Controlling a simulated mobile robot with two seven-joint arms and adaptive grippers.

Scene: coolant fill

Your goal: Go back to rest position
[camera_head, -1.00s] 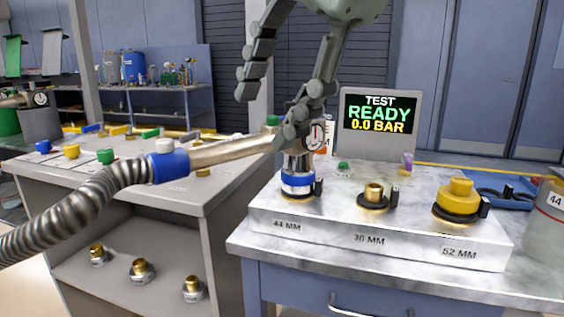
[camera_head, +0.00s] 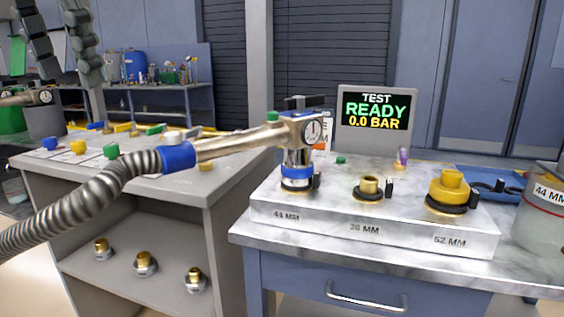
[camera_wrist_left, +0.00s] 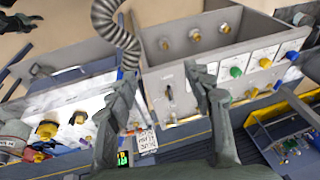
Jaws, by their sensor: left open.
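My left gripper (camera_head: 67,80) hangs at the top left of the head view, over the far side of the grey bench. Its two segmented fingers are apart with nothing between them. In the left wrist view the open fingers (camera_wrist_left: 160,80) frame the bench from above. The filling nozzle (camera_head: 255,142), with a round gauge and a blue collar, stands on the 44 mm port (camera_head: 297,182), clear of my gripper. Its ribbed hose (camera_head: 95,192) runs off to the left. I cannot make out my right gripper in either view.
The test screen (camera_head: 376,110) reads READY, 0.0 BAR. The 36 mm port (camera_head: 368,187) and the yellow-capped 52 mm port (camera_head: 450,188) stand on the marble block. Coloured caps sit on the grey bench (camera_head: 195,187), and brass fittings stand on its lower shelf (camera_head: 120,280).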

